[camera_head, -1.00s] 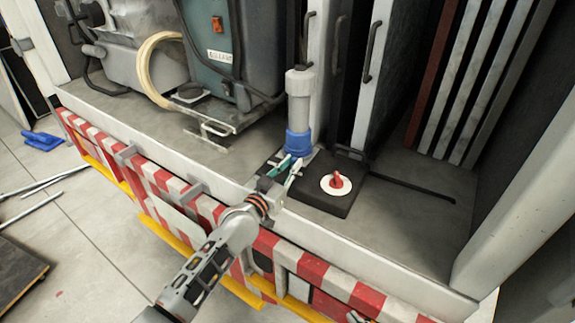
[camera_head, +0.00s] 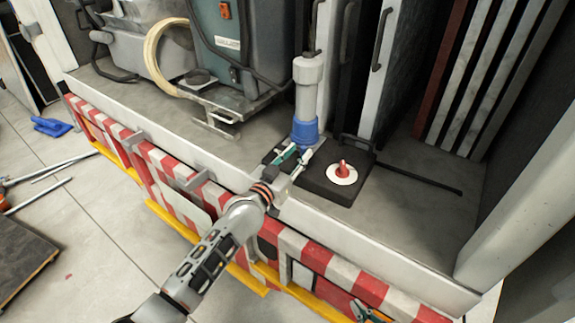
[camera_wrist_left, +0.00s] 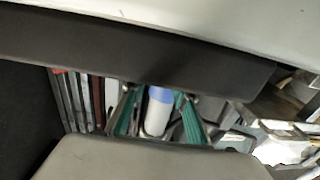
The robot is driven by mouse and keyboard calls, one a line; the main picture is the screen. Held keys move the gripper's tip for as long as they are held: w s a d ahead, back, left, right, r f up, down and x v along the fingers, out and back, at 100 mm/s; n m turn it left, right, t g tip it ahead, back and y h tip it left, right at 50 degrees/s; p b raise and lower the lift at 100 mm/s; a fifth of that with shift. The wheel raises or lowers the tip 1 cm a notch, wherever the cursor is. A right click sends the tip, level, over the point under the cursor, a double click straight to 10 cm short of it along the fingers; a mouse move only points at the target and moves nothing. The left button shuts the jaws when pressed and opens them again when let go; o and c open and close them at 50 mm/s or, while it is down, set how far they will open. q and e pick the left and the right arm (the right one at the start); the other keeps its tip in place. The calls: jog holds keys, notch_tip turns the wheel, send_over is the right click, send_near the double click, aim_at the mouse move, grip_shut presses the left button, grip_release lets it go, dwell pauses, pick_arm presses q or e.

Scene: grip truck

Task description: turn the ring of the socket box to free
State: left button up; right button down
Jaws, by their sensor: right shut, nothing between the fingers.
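The black socket box (camera_head: 322,187) lies flat on the truck bed near its front edge. On its top is a red knob (camera_head: 343,167) on a white disc. A blue ring (camera_head: 304,134) sits at the base of an upright grey cylinder (camera_head: 308,82) at the box's left side. My left gripper (camera_head: 296,157) is open just in front of the blue ring. In the left wrist view its green fingers (camera_wrist_left: 160,115) stand apart, with the blue and white cylinder (camera_wrist_left: 157,117) showing between them. My right gripper (camera_head: 366,313) is shut and empty at the bottom edge, partly cut off.
A green machine (camera_head: 236,50) with a cream hose stands on the bed at the left. Upright panels with handles (camera_head: 375,70) stand behind the box. A thin black rod (camera_head: 420,181) lies to its right. A grey side post (camera_head: 520,200) bounds the right.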

pick_arm(q)
jog(key=v, duration=1.1)
jog(key=s+a+f+n+g+y, duration=0.1)
jog(key=s+a+f+g+y, duration=0.1)
jog(key=s+a+f, duration=0.8)
jog(key=s+a+f+n+g+y, duration=0.1)
jog(key=s+a+f+y, duration=0.4)
jog(key=s+a+f, duration=0.5)
jog(key=s+f+g, duration=0.1)
jog(key=s+f, duration=0.2)
jog(key=s, duration=0.3)
jog(key=shift+a+f, duration=0.25)
